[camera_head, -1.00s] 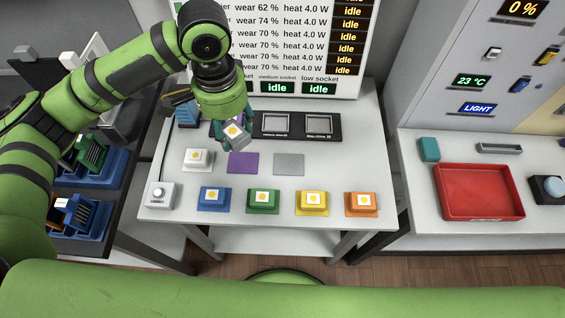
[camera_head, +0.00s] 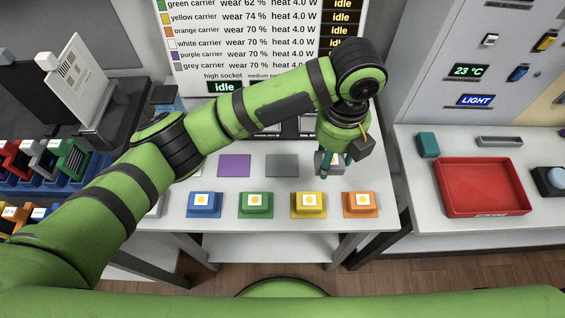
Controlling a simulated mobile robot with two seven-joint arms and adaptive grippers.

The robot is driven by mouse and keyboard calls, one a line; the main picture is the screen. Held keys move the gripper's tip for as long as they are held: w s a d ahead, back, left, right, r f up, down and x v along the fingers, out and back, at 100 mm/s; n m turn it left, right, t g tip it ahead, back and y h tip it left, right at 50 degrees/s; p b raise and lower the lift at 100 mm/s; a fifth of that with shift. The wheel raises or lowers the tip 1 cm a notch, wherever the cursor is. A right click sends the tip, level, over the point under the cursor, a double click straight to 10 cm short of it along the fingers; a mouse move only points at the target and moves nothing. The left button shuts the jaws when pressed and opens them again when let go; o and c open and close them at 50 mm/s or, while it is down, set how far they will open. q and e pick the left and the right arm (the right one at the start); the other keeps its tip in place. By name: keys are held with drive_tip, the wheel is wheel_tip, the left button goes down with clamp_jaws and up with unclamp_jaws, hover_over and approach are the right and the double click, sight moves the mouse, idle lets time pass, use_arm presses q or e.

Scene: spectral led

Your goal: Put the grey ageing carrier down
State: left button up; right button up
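My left gripper (camera_head: 336,167) reaches across the bench and points down, to the right of the grey pad. It appears shut on the grey carrier (camera_head: 328,160), which is partly hidden by the fingers. The carrier is to the right of the grey pad (camera_head: 282,166), not over it; whether it touches the bench I cannot tell. The grey pad is bare, as is the purple pad (camera_head: 234,166) to its left. My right gripper is not in view.
Blue (camera_head: 204,204), green (camera_head: 256,204), yellow (camera_head: 309,204) and orange (camera_head: 362,204) carriers line the bench's front. My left arm hides most of the sockets and the white carrier's place. A red tray (camera_head: 484,188) stands on the right-hand counter.

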use_arm(q)
drive_tip(key=p, duration=0.3)
hover_over(283, 165)
wheel_tip(283, 165, down, 7)
drive_tip(key=shift+r, duration=0.1)
wheel_tip(283, 165, down, 3)
drive_tip(key=shift+f, duration=0.55)
drive_tip(key=shift+f, duration=0.1)
drive_tip(key=o, duration=1.3)
wheel_tip(283, 165, up, 12)
drive_tip(key=shift+r+b, duration=0.15)
drive_tip(key=shift+b, duration=0.35)
